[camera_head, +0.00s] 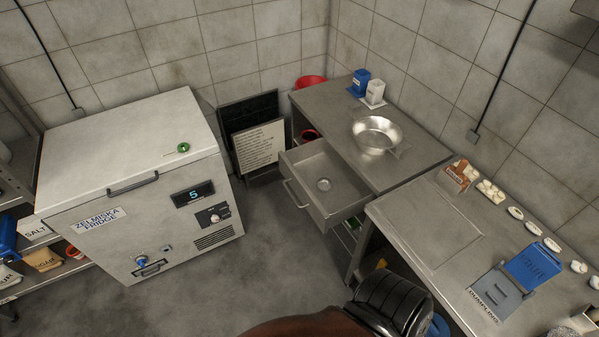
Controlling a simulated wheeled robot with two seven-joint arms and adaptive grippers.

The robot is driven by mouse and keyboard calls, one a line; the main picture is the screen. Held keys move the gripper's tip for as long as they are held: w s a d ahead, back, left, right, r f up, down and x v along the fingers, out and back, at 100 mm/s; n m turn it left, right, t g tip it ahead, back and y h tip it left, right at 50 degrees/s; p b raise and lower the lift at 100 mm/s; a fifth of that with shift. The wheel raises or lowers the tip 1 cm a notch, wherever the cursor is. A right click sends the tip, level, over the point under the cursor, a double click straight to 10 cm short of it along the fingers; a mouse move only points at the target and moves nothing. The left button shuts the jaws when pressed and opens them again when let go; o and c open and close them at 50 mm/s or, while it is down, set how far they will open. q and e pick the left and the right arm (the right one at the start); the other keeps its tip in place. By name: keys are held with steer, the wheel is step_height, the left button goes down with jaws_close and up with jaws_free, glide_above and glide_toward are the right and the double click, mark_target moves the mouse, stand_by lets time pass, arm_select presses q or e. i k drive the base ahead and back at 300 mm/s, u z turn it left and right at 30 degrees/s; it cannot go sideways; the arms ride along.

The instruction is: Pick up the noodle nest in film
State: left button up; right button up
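A small, round, pale grey item (323,184) lies on the floor of the open metal drawer (345,207). It may be the noodle nest in film, but it is too small to tell. Nothing is touching it from above. Neither of my grippers is in view. A dark, ribbed part and a brown part at the bottom edge look like parts of my own body.
The drawer juts from a metal table (415,148) bearing a shiny bowl (376,134) and two cartons. A nearer counter (405,235) holds pale items and a blue box (533,265). A white fridge (130,160) stands left. Floor between is clear.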

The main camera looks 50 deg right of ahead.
mark_target(324, 185)
steer(key=z, duration=0.3)
steer(key=i, duration=1.35)
steer(key=z, duration=1.55)
steer(key=i, duration=0.8)
steer(key=z, duration=0.8)
